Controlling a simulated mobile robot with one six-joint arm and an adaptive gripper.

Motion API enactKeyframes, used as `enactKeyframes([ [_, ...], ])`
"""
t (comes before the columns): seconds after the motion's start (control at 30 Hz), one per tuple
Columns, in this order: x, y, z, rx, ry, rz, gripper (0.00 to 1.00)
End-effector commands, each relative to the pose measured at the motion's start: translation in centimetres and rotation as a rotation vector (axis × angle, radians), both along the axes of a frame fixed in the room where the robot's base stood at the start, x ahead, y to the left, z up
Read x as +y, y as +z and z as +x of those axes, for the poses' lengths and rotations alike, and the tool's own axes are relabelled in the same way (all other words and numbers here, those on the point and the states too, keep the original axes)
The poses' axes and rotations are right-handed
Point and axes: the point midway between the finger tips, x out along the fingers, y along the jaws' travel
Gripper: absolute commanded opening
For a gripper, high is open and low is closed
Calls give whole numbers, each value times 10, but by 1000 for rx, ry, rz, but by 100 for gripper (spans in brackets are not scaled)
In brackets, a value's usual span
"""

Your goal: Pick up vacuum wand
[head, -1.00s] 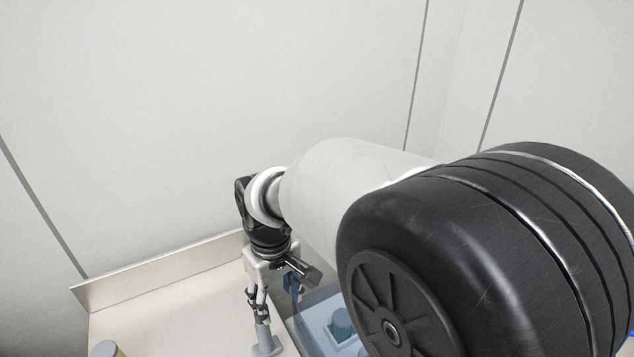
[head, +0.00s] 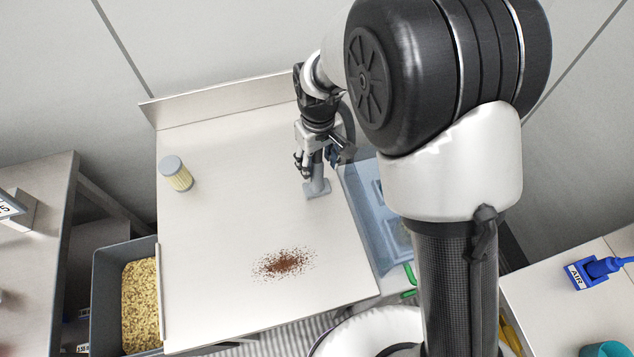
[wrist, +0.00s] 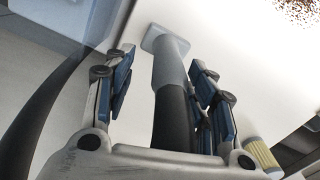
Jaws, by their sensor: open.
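The vacuum wand (head: 318,186) stands on the white table near its right edge, with a grey flat foot and a grey tube. In the wrist view the wand (wrist: 170,66) has a dark lower handle section that runs between the fingers. My gripper (head: 314,163) is around the wand from above in the head view. In the wrist view my gripper (wrist: 160,88) is open, with one blue-padded finger on each side of the wand. The right finger looks closer to it. I cannot tell whether either finger touches it.
A pile of brown seasoning (head: 284,263) lies on the table (head: 225,225). A grey bin (head: 103,300) of yellowish granules is left of the table. A blue tray (head: 362,205) is at its right. A raised ledge (head: 225,101) runs along the back.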

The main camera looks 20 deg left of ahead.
Motion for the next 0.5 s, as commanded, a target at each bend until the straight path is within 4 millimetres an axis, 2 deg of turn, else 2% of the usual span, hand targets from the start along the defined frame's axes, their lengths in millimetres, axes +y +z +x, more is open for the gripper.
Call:
enactKeyframes([
  [0.17,-1,-11,-4,3,1,-2,51],
  [0.4,-2,-47,-11,3,-1,-2,51],
  [0.5,-1,-54,-10,0,-1,0,51],
])
